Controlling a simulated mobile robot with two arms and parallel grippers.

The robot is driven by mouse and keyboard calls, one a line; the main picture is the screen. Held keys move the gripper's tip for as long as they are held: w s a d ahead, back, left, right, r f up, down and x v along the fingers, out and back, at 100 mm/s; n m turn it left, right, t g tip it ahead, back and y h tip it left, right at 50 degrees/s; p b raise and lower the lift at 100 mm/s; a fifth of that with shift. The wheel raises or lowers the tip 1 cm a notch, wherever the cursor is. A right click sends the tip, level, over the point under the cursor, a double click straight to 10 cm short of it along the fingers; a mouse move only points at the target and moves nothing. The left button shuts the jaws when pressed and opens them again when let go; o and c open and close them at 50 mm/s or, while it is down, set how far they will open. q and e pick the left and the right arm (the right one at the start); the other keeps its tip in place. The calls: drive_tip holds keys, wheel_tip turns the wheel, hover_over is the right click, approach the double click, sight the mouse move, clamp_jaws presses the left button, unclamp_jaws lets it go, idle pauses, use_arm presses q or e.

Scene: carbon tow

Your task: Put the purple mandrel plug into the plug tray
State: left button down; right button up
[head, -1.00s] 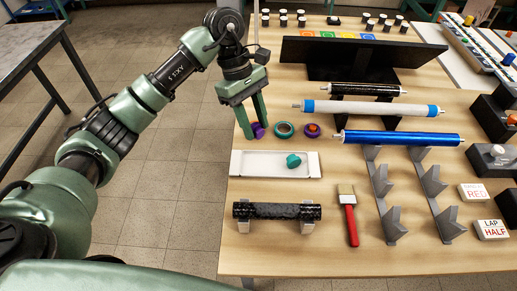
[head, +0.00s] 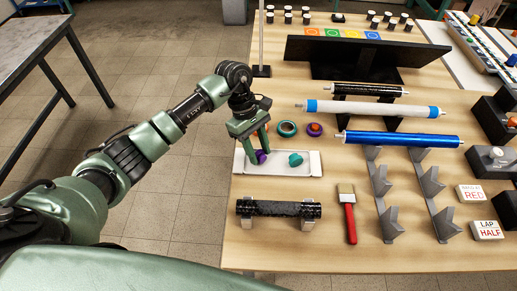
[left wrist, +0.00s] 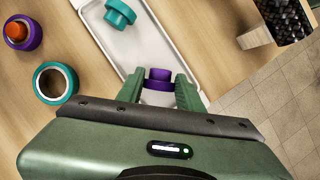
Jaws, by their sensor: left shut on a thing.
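My left gripper (head: 256,144) is shut on the purple mandrel plug (head: 261,156), which shows between its fingers in the left wrist view (left wrist: 159,80). The gripper is over the left part of the white plug tray (head: 278,170). I cannot tell whether the plug touches the tray floor. A teal plug (head: 295,160) lies in the right part of the tray; it also shows in the left wrist view (left wrist: 119,13). My right gripper is not in view.
Behind the tray are a teal ring (head: 287,128) and a purple ring with an orange plug (head: 314,129). A black tube on supports (head: 279,209) and a red-handled brush (head: 349,215) lie in front. Grey brackets (head: 384,195) stand to the right.

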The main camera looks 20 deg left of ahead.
use_arm(q)
drive_tip(key=shift+f, duration=0.25)
drive_tip(key=c, duration=0.9)
unclamp_jaws()
drive_tip(key=shift+r, duration=0.1)
drive_tip(key=shift+r, duration=0.3)
drive_tip(key=shift+b+v, duration=1.45)
drive_tip(key=shift+v, duration=4.45)
drive_tip(key=shift+f, duration=0.1)
